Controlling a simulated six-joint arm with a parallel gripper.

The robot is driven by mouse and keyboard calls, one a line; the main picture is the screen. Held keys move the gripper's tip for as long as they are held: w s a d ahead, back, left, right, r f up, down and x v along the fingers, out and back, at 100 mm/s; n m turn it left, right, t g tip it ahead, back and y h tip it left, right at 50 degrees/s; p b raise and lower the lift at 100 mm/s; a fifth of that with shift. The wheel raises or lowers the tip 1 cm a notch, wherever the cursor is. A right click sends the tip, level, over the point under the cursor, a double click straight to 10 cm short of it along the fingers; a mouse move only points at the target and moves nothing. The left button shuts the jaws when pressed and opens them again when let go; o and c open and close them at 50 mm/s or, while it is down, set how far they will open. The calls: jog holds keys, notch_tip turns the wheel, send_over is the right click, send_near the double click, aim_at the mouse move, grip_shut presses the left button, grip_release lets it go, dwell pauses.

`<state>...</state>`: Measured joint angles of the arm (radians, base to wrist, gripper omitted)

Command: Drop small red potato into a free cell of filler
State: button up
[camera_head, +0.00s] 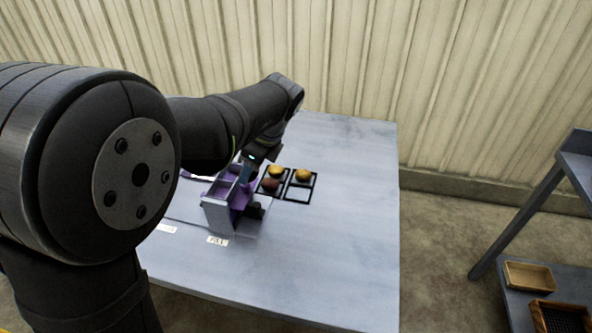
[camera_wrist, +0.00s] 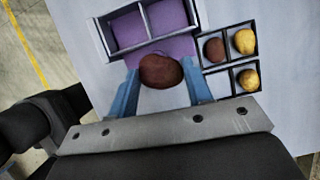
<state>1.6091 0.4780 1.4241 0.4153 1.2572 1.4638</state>
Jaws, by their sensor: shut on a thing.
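A dark red potato (camera_wrist: 160,71) sits between the blue fingers of my gripper (camera_wrist: 161,74) in the wrist view; the jaws are shut on it. To its right is a black-framed filler (camera_wrist: 229,65) with a two-by-two grid of cells. One cell holds a red potato (camera_wrist: 214,49) and two hold yellow potatoes (camera_wrist: 245,41). The cell nearest my right finger looks empty and is partly hidden by that finger. The filler also shows in the head view (camera_head: 299,198), with its front right cell empty. The held potato is not clear in the head view.
A grey box with purple-floored compartments (camera_wrist: 145,26) stands just beyond the gripper, left of the filler. It also shows in the head view (camera_head: 216,217). A small label (camera_head: 217,241) lies in front of it. The table's right side (camera_head: 350,220) is clear.

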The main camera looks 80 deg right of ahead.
jog(key=shift+w+a+f+n+g+y, duration=0.15)
jog(key=shift+w+a+n+y, duration=0.3)
jog(key=shift+w+n, duration=0.55)
jog(key=shift+w+a+f+n+g+y, duration=0.1)
jog(key=shift+w+a+n+y, duration=0.1)
jog(key=shift+w+a+n, duration=0.75)
jog(key=shift+w+a+f+n+g+y, duration=0.15)
jog(key=shift+w+n+y, duration=0.2)
jog(key=shift+w+n, duration=0.7)
jog(key=shift+w+m, duration=0.3)
jog(key=o, duration=1.4)
jog(key=shift+r, duration=0.1)
notch_tip(320, 180, up, 7)
